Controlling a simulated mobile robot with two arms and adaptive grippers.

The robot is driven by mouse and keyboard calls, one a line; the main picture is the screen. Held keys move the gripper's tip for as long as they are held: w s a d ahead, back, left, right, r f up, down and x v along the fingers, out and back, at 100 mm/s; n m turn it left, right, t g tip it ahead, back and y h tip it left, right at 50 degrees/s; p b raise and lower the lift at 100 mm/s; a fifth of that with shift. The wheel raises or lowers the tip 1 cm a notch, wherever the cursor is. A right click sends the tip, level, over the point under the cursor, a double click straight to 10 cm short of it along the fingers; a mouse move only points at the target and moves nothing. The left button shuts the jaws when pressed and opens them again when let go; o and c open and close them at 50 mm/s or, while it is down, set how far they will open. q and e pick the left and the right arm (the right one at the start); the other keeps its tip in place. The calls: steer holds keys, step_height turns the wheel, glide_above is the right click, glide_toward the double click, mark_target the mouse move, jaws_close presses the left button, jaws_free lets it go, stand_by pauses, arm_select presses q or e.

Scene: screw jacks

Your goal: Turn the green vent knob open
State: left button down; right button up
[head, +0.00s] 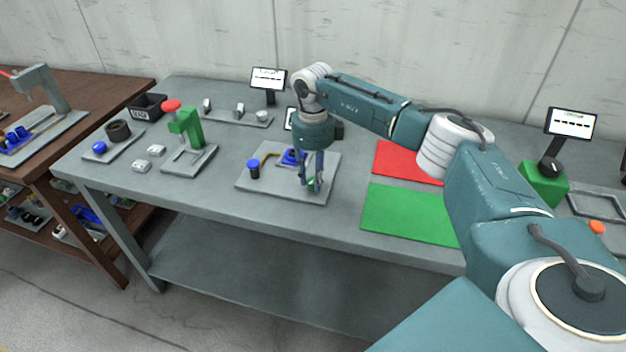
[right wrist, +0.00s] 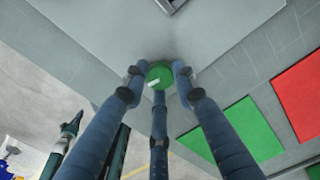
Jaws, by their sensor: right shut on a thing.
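The green vent knob (right wrist: 160,75) shows in the right wrist view, with a pale mark on its face. The fingers of my right gripper (right wrist: 159,84) are closed around it. In the head view my right gripper (head: 312,182) points straight down at the front right of a grey base plate (head: 260,187), and only a bit of the green knob (head: 312,184) shows between its fingers. On the same plate stand a blue-capped dark cylinder (head: 254,170) and a blue part (head: 293,157), partly hidden by the gripper. My left gripper is not in view.
A green mat (head: 408,215) and a red mat (head: 405,163) lie right of the plate. A green press with a red knob (head: 185,125) stands to the left. A small screen (head: 268,78) is behind. The table's front edge is close to the plate.

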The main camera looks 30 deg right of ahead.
mark_target(313, 180)
steer(key=shift+r+n+b, duration=0.1)
steer(key=shift+n+b, duration=0.3)
steer(key=shift+n, duration=1.1)
steer(key=shift+w, duration=0.1)
steer(key=o, duration=1.2)
steer(key=shift+c, duration=0.2)
step_height(313, 180, up, 12)
